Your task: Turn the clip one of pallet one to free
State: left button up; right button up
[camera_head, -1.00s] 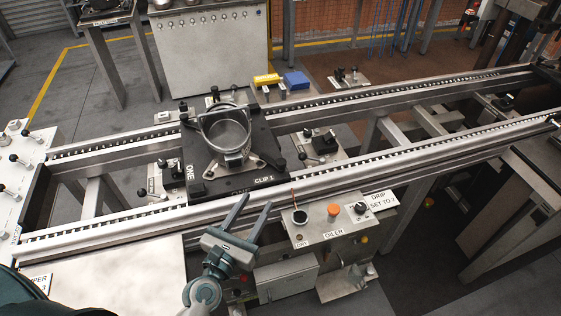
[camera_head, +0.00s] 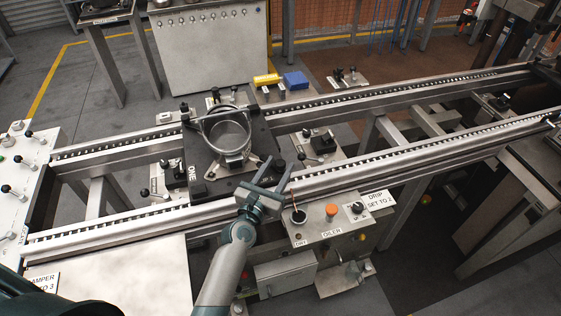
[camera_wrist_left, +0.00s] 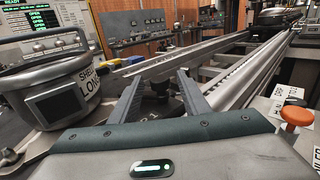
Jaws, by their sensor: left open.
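Pallet one (camera_head: 261,133) is a dark plate marked ONE on the conveyor rails. A round metal shell (camera_head: 227,134) stands on it, and shows at the left of the left wrist view (camera_wrist_left: 38,92). Clip one (camera_head: 279,166) is a small black knob at the pallet's near right corner; in the left wrist view it shows as a dark knob (camera_wrist_left: 160,86) between the fingers. My left gripper (camera_head: 278,170) is open, its fingers at either side of the knob; contact cannot be told. The gripper covers the CLIP 1 label in the head view. My right gripper is out of view.
An oiler panel (camera_head: 318,232) with an orange button (camera_head: 331,210) and black knobs sits just right of my left gripper. The near rail (camera_head: 400,158) runs under the gripper. Lever boxes (camera_head: 323,145) stand between the rails. The rail to the right is clear.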

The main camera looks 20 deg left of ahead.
pick_arm(q)
jog(key=shift+w, duration=0.9)
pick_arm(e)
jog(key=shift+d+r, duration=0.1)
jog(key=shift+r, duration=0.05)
